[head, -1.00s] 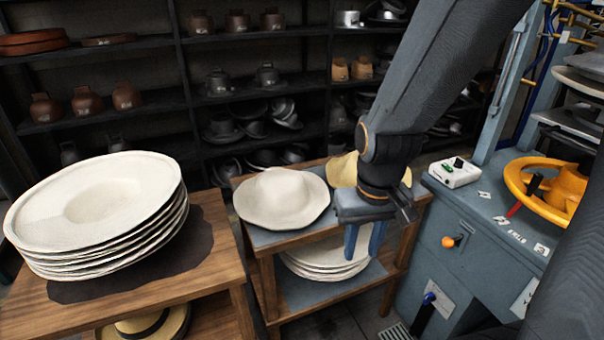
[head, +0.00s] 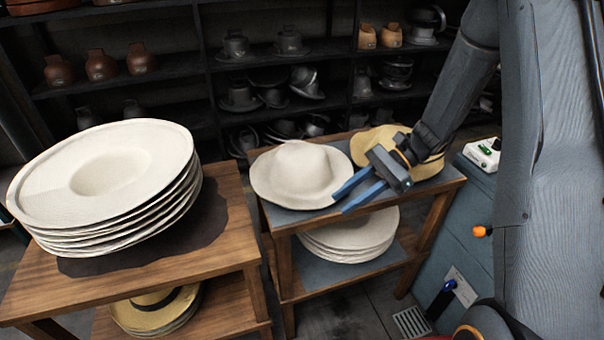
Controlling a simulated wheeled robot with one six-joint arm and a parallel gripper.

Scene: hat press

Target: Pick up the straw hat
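A yellow straw hat (head: 374,142) sits on the top of the small wooden table, at its right back. My gripper and wrist partly hide it. A cream felt hat (head: 300,170) with a rounded crown and wavy brim lies to its left on the same table. My gripper (head: 341,204) is open and empty. Its blue fingers point left and down, in front of the straw hat and by the cream hat's right brim edge. Whether they touch that brim cannot be told. Another yellow hat with a dark band (head: 150,307) lies on the left table's lower shelf.
A stack of white hat blanks (head: 100,190) fills the left table. More white blanks (head: 350,238) lie on the small table's lower shelf. Dark shelves with hat moulds stand behind. A blue-grey cabinet (head: 455,235) with a white control box (head: 482,154) is at right.

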